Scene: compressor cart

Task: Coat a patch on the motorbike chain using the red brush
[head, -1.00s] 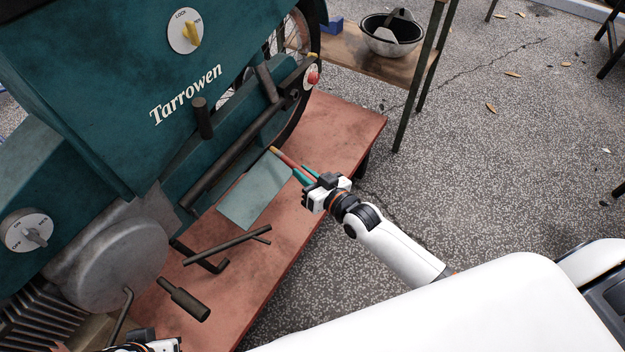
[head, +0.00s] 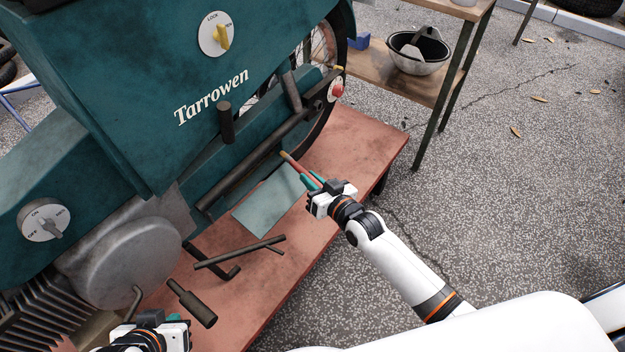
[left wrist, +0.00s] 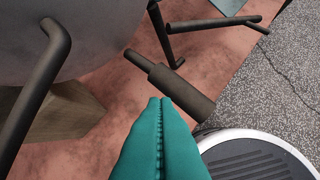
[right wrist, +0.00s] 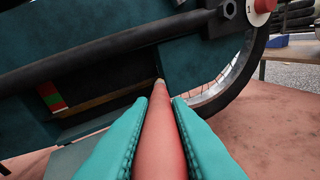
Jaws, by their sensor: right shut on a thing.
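My right gripper (head: 315,182) is shut on the red brush (head: 287,158). In the right wrist view the red handle (right wrist: 160,140) points away from the teal fingers, and its pale tip lies in front of the machine's lower side. I cannot tell whether the tip touches anything. Behind it is a dark recess with a thin brownish strip (right wrist: 105,103), which may be the chain, and a small red-green patch (right wrist: 50,97). My left gripper (head: 177,320) is low at the left; in the left wrist view its teal fingertips (left wrist: 161,103) are together and empty.
The teal Tarrowen machine (head: 130,90) stands on a reddish bench (head: 345,150). A grey-green sheet (head: 268,205), a dark bar (head: 240,252) and a dark handle (head: 192,303) are in front of it. Open ground lies right.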

